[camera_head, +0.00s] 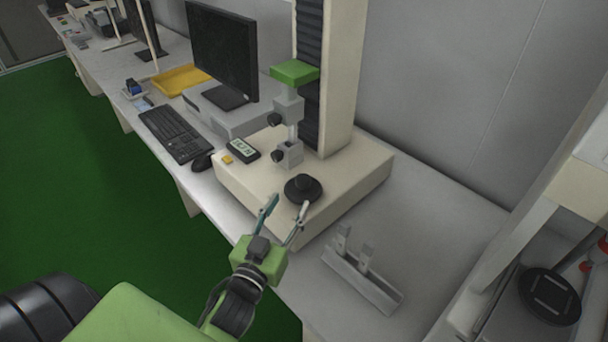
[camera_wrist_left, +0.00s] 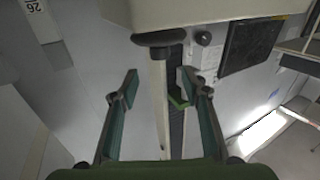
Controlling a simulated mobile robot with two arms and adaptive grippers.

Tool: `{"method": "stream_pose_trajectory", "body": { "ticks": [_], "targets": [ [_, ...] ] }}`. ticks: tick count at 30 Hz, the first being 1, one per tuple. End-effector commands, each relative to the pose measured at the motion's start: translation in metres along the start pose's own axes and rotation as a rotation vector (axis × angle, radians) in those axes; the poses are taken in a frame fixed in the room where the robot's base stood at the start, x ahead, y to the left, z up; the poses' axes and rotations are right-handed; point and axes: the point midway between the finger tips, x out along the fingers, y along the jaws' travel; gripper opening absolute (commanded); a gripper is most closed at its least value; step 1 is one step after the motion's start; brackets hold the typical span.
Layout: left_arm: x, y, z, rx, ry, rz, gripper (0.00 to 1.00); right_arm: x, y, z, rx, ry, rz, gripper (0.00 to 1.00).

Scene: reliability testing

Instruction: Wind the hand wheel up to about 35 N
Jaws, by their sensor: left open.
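A black disc with a raised hub (camera_head: 303,190), which looks like the hand wheel, sits on top of the cream base (camera_head: 345,190) of the test stand. In the left wrist view the black disc (camera_wrist_left: 160,38) shows nearly edge-on, beyond the fingertips. My left gripper (camera_head: 287,206) is open and empty at the near edge of the base. One fingertip appears close to the disc; contact cannot be told. The left wrist view shows its fingers (camera_wrist_left: 159,82) spread with nothing between them. A small gauge with a display (camera_head: 243,149) lies on the base; its digits are unreadable. My right gripper is out of view.
A clamp post (camera_head: 289,130) with black knobs and a green top plate (camera_head: 294,72) stands behind the disc. A keyboard (camera_head: 175,134), mouse (camera_head: 202,162) and monitor (camera_head: 222,50) are to the left. A metal bracket (camera_head: 362,278) lies right of my gripper.

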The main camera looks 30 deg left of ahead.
Motion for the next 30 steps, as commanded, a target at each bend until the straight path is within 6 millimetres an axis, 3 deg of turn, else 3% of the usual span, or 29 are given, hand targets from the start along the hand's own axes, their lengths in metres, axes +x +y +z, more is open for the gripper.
{"method": "stream_pose_trajectory", "body": {
  "ticks": [5,15,21,30],
  "targets": [
    [0.035,0.000,-0.003,0.001,0.002,0.001,0.42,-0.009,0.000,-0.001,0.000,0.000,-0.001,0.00],
    [0.089,0.000,-0.001,0.000,0.000,0.000,0.42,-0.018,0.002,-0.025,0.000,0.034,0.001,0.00],
    [0.102,0.000,0.000,-0.001,-0.001,0.000,0.42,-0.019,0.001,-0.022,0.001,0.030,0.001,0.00],
    [0.104,0.000,0.000,-0.001,-0.001,0.000,0.42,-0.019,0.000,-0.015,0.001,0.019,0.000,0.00]
  ]
}}
